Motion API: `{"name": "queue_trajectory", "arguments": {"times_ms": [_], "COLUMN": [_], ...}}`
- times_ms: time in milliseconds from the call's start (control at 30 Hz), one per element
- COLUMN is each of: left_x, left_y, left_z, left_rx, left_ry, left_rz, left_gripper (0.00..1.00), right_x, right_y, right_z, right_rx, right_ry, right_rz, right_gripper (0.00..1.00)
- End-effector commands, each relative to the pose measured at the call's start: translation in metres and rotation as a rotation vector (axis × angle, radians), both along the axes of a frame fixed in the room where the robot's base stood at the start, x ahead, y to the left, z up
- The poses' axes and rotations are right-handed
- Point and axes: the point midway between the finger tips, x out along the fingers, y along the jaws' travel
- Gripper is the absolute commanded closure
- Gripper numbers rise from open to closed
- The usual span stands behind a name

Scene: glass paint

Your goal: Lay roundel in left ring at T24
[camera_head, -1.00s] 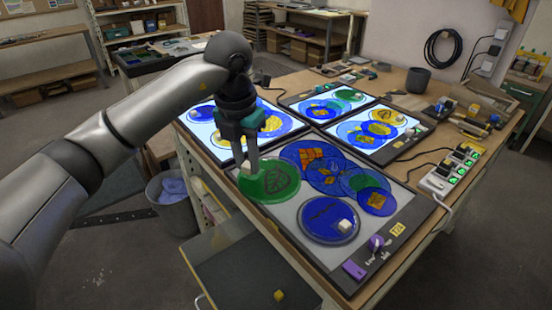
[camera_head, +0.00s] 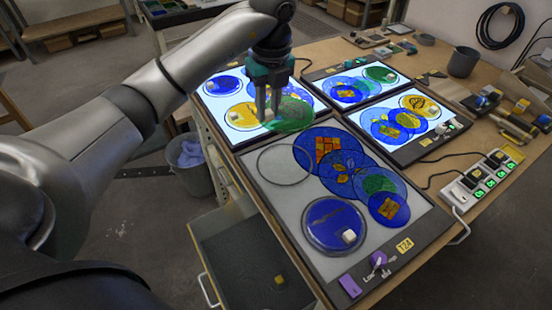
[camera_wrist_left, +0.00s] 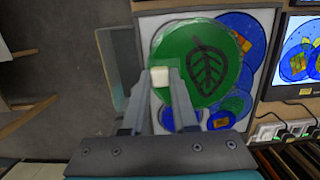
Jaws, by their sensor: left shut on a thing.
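My left gripper (camera_head: 267,113) is shut on the white knob (camera_wrist_left: 160,77) of a green roundel with a dark leaf drawing (camera_wrist_left: 205,60). In the head view the green roundel (camera_head: 292,112) is held in the air and appears over the far edge of the T24 panel, partly in front of the lit panel behind. The T24 panel (camera_head: 262,198) is grey and unlit. Its left ring (camera_head: 284,166) is a thin, empty outline. A blue roundel with a white knob (camera_head: 328,222) lies at the panel's near end. My right gripper is out of view.
Overlapping blue and green discs (camera_head: 340,165) lie along the T24 panel's right side. Lit panels with roundels stand behind, one on the left (camera_head: 213,105). A power strip (camera_head: 482,183) is at the right. An open drawer (camera_head: 235,255) juts out below the near edge.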

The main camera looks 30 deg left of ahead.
Motion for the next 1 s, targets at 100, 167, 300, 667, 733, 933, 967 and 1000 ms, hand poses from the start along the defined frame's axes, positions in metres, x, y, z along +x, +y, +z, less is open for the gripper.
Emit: {"name": "queue_trajectory", "arguments": {"times_ms": [100, 167, 300, 667, 733, 933, 967, 1000], "left_x": [-0.001, -0.001, -0.001, 0.0, -0.001, 0.0, 0.0, 0.0], "left_y": [-0.001, -0.001, 0.0, 0.0, 0.0, 0.0, 0.0, 0.0], "left_z": [-0.04, -0.056, -0.088, -0.126, -0.135, -0.163, -0.163, -0.163], "left_rx": [-0.003, -0.002, -0.001, -0.001, 0.0, 0.0, 0.0, 0.0], "left_ry": [0.007, 0.006, 0.004, 0.001, 0.003, 0.002, 0.0, 0.0], "left_rz": [-0.002, -0.002, -0.003, -0.004, -0.004, -0.003, -0.004, -0.004], "left_gripper": [1.0, 1.0, 1.0, 1.0, 1.0, 1.0, 1.0, 1.0], "right_x": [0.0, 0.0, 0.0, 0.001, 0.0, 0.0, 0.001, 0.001], "right_y": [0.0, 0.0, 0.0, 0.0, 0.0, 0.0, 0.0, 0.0], "right_z": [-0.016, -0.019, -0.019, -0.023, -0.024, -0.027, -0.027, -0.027], "right_rx": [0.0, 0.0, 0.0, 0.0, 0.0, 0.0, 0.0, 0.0], "right_ry": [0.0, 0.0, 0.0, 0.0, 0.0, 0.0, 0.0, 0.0], "right_rz": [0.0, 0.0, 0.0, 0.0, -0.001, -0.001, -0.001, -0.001], "right_gripper": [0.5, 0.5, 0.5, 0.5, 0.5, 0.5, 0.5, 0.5]}}
